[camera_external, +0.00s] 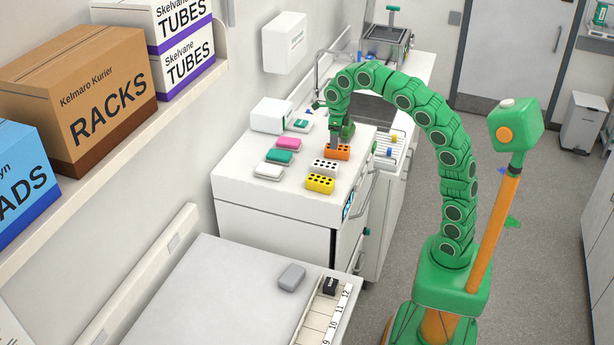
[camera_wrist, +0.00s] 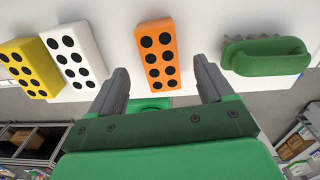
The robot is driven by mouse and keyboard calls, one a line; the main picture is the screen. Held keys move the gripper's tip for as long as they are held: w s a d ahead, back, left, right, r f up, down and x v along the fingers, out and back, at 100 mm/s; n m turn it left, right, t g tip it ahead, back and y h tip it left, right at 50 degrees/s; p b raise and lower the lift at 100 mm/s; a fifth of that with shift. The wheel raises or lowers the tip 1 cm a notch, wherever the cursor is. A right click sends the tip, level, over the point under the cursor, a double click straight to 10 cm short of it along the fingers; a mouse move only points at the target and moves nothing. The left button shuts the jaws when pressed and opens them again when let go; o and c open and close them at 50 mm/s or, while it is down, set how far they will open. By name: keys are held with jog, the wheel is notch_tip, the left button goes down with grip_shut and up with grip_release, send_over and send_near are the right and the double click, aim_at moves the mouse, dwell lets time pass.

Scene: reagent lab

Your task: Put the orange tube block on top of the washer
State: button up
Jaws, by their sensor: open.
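The orange tube block (camera_external: 338,151) with black holes stands on the white top of a cabinet (camera_external: 265,205) that has a small display on its front; this looks like the washer. In the wrist view the orange block (camera_wrist: 150,38) lies ahead, between the lines of my two fingers. My gripper (camera_external: 334,142) points down right at the orange block in the external view. In the wrist view my gripper (camera_wrist: 162,82) is open, with a gap on both sides of the block.
A white block (camera_external: 324,167) and a yellow block (camera_external: 320,184) stand close by toward the front. A green looped object (camera_wrist: 265,56) is right of the orange block in the wrist view.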

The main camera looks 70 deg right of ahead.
notch_tip(320, 180, up, 7)
dwell(0.6)
